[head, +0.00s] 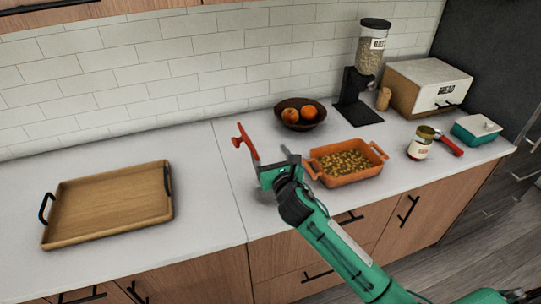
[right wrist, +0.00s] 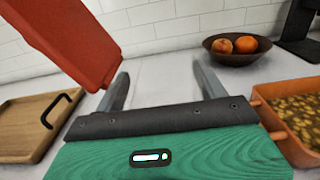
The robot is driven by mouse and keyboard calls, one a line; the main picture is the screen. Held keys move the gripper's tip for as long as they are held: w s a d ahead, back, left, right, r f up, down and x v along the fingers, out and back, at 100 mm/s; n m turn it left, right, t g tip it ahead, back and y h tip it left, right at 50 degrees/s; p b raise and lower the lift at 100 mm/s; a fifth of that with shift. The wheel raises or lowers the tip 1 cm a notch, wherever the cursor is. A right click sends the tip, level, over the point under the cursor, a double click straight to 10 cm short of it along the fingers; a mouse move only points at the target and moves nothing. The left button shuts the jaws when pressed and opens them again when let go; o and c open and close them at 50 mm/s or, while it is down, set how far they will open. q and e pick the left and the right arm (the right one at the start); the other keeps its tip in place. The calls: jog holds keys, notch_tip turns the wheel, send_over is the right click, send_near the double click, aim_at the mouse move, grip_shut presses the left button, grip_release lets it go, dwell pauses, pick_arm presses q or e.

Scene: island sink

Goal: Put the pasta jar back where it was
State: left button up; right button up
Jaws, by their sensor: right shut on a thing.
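A small jar (head: 419,146) with a red and white label stands upright on the right part of the counter; it may be the pasta jar, but its label is too small to read. My right gripper (head: 267,168) is above the counter at the middle, well left of that jar. My left gripper is not in view.
An orange baking dish (head: 367,174) with pasta-like pieces is right of the gripper. A dark fruit bowl (head: 300,124), dispenser (head: 368,62), bread box (head: 430,80), teal butter dish (head: 474,136) and red-handled tool (head: 450,146) stand nearby. A wooden tray (head: 110,203) is left.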

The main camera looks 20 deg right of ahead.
jog(key=o, duration=1.8)
jog(key=shift+s, duration=0.1)
jog(key=s+b, duration=0.1)
jog(key=s, duration=0.5)
jog(key=s+b, duration=0.1)
jog(key=s, duration=0.5)
jog(key=shift+d, duration=0.2)
